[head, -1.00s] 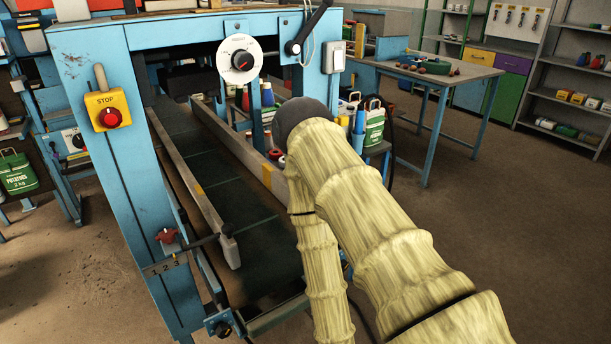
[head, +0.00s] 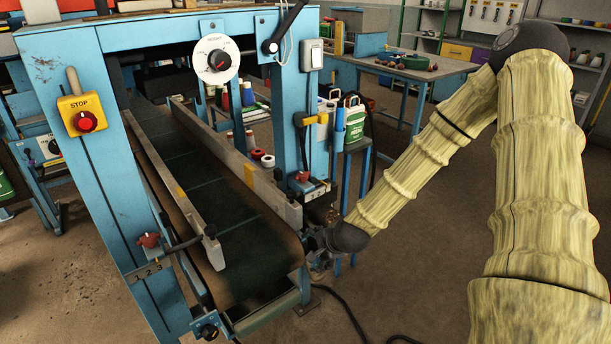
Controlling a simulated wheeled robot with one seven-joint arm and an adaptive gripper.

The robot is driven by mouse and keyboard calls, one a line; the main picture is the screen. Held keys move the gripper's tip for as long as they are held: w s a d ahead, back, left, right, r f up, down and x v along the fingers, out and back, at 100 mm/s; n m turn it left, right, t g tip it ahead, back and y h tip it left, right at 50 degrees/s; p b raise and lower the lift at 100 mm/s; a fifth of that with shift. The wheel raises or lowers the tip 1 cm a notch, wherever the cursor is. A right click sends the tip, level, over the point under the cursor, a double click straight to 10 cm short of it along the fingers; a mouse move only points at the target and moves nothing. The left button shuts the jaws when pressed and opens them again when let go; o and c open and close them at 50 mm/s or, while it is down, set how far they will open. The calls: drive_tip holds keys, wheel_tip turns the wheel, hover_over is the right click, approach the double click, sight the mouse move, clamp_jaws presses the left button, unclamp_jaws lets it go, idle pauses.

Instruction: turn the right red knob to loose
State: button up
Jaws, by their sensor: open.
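The right red knob (head: 303,177) sits on the right side of the blue conveyor frame, above a small numbered scale plate (head: 314,194). The left red knob (head: 149,240) sits on the left post above a similar numbered plate. My gripper (head: 316,258) is low beside the right edge of the belt, below the right knob and apart from it. It is small and dark in the picture, partly merged with the frame behind it. It is open, and I see nothing held in it.
The conveyor belt (head: 200,190) runs between two guide rails. A blue post (head: 288,120) rises behind the right knob. A green canister (head: 354,118) stands on a small stand to the right. Cables lie on the floor in front.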

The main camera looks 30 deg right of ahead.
drive_tip(key=w+d+r+m+t, duration=0.3)
drive_tip(key=w+d+r+m, duration=0.35)
drive_tip(key=r, duration=0.25)
drive_tip(key=m+t, duration=0.3)
drive_tip(key=m, duration=0.6)
approach(304, 174)
drive_tip(key=shift+s+d+r+n+y, duration=0.3)
drive_tip(key=shift+s+d+y, duration=0.1)
drive_tip(key=shift+s, duration=0.2)
drive_tip(key=shift+w+f+b, duration=0.1)
drive_tip(key=shift+b, duration=0.25)
drive_tip(key=shift+b+x, duration=2.85)
drive_tip(key=shift+x, duration=2.35)
drive_tip(key=shift+a, duration=0.1)
drive_tip(key=c, duration=1)
